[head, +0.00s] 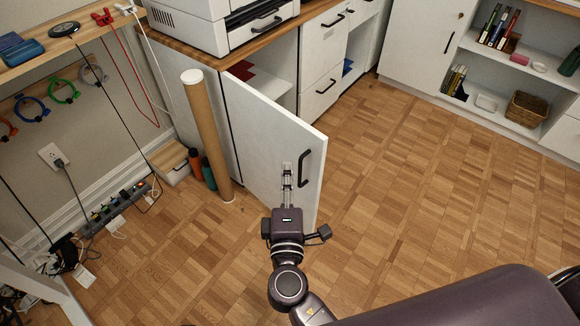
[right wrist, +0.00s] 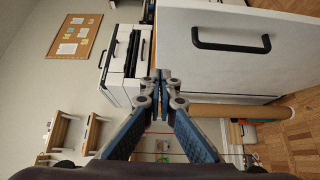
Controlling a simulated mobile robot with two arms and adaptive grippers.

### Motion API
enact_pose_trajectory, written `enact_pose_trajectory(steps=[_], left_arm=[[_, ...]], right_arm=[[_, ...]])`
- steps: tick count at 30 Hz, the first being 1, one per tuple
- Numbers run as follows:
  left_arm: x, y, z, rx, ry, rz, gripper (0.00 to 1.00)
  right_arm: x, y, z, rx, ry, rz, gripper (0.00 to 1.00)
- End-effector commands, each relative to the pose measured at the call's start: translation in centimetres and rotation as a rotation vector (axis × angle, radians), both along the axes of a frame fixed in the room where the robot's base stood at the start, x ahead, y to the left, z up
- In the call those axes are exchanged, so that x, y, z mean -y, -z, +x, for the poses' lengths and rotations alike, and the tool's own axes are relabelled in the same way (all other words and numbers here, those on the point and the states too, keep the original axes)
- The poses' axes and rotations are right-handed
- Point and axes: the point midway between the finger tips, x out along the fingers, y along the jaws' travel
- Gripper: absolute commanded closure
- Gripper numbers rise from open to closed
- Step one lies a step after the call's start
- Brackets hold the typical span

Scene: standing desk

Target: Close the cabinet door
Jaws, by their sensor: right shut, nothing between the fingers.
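The white cabinet door (head: 262,135) stands open, swung out from the cabinet below the printer, with a black handle (head: 305,168) near its free edge. The door also fills the upper right of the right wrist view (right wrist: 215,65), with its handle (right wrist: 230,42). My right gripper (head: 287,168) is shut and empty. In the head view it overlaps the lower part of the door, left of the handle. In the right wrist view its closed fingertips (right wrist: 160,75) are at the door's edge; I cannot tell if they touch it. My left gripper is not in view.
A cardboard tube (head: 207,140) stands just left of the door, with bottles (head: 203,168) beside it. A printer (head: 225,22) sits on the cabinet top. A power strip (head: 112,207) and cables lie at left. The wood floor (head: 430,190) right of the door is clear.

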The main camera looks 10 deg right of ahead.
Motion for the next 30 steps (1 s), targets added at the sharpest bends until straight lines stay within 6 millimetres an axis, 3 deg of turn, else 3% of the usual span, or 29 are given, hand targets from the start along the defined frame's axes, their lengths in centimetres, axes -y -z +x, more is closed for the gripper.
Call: enact_pose_trajectory(steps=[12,19,30], left_arm=[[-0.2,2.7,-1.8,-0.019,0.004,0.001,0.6],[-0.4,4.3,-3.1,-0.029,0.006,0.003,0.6],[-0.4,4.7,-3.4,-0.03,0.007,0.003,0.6]], right_arm=[[2.3,-0.2,8.4,0.0,0.0,0.0,1.0],[4.9,-0.1,9.7,-0.001,0.0,0.0,1.0],[5.4,0.1,10.0,-0.002,0.0,0.0,1.0]])
